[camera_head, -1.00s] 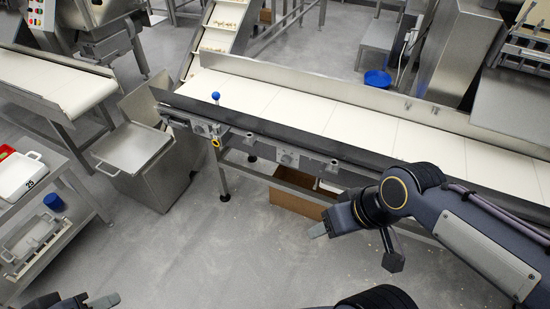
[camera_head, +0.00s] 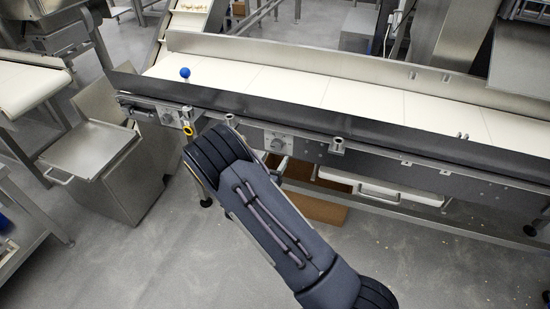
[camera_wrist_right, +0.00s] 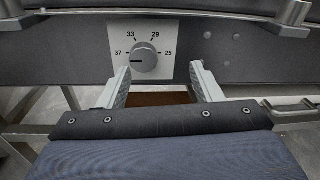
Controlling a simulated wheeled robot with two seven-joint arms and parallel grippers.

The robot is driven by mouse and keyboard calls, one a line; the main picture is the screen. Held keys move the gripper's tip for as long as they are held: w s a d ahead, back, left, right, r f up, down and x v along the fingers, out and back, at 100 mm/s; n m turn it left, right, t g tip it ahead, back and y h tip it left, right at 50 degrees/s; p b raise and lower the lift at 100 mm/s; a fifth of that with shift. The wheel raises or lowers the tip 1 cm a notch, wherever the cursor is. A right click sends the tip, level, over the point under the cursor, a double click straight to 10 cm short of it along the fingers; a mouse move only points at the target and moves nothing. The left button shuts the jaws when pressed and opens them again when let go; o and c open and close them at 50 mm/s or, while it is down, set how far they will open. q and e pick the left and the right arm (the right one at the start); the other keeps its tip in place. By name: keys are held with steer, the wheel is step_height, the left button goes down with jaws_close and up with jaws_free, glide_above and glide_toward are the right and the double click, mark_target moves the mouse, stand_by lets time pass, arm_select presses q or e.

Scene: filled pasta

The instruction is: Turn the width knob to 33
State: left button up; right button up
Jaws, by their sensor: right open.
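The width knob (camera_wrist_right: 144,57) is a round grey knob on a white dial plate (camera_wrist_right: 165,33) marked 37, 33, 29 and 25. Its dark pointer mark faces left, at about 37. In the head view the knob (camera_head: 277,143) is on the conveyor's front panel. My right gripper (camera_wrist_right: 160,74) is open and empty in the right wrist view. Its fingers are spread below and to either side of the knob, which appears left of the middle of the gap; no contact shows. My left gripper is out of view.
A metal rail with posts (camera_head: 338,145) runs in front of the panel, above the knob in the wrist view. A white tray (camera_head: 392,191) and a brown box (camera_head: 318,205) are below the conveyor.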

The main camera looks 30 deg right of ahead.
mark_target(275, 147)
steer(key=shift+n+t+y, duration=0.3)
steer(key=shift+n+t, duration=0.4)
steer(key=shift+n, duration=0.1)
steer(key=w+d, duration=0.1)
steer(key=w, duration=0.1)
steer(key=w+d+f+b, duration=0.1)
steer(key=w+d, duration=0.2)
steer(key=w, duration=0.1)
steer(key=shift+w+d+f, duration=0.1)
steer(key=shift+d+f, duration=0.1)
steer(key=shift+d, duration=0.05)
steer(key=c, duration=1)
